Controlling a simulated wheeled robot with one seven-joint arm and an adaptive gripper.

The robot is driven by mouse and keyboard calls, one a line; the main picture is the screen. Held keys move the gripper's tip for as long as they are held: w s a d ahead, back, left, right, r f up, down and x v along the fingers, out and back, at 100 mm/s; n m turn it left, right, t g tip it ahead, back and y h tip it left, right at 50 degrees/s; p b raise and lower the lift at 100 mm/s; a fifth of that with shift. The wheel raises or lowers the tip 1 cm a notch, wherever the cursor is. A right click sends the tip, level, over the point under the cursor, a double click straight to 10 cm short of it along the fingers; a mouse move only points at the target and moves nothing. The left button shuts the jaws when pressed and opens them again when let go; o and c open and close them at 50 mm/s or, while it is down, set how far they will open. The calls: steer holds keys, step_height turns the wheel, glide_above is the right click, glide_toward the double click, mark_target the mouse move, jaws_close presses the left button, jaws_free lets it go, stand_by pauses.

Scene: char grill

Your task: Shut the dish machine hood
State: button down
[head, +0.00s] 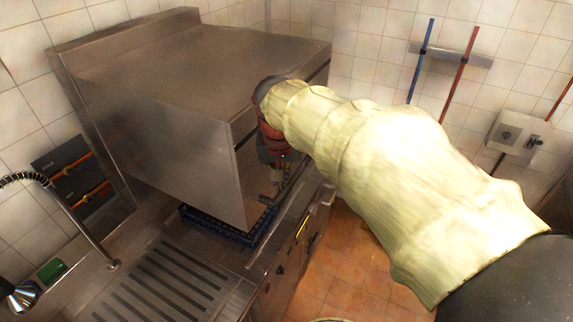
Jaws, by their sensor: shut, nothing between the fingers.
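The dish machine hood (185,130) is a large stainless steel box in the middle left of the head view. Its near lower corner hangs low over the counter, and a blue dish rack (215,228) shows beneath its lower edge. A thin metal bar (278,229) runs along the front of the machine, below the hood. My gripper (275,182) is at the hood's front face, pointing down, near its lower edge. It is shut with nothing held. The arm hides part of the front face, and I cannot tell whether the gripper touches it.
A ribbed drain counter (165,283) lies at the lower left, with a spray tap (85,225) beside it. Blue (421,60) and red (458,75) handles hang on the tiled wall at right. A grey wall box (515,133) is at far right. Orange floor (340,265) shows below my arm.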

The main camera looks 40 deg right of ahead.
steer(key=w+d+r+m, duration=0.3)
steer(key=d+r+m, duration=0.1)
steer(key=r, duration=0.1)
steer(key=m+p, duration=0.1)
steer(key=p, duration=0.2)
glide_toward(287, 188)
steer(key=shift+g+h, duration=0.3)
steer(key=x, duration=0.5)
steer(key=shift+w+a, duration=0.1)
steer(key=shift+w+f, duration=0.15)
steer(key=shift+f, duration=0.4)
step_height(287, 188, down, 34)
steer(key=b, duration=2.6)
steer(key=shift+b, duration=0.3)
steer(key=shift+a+f, duration=0.1)
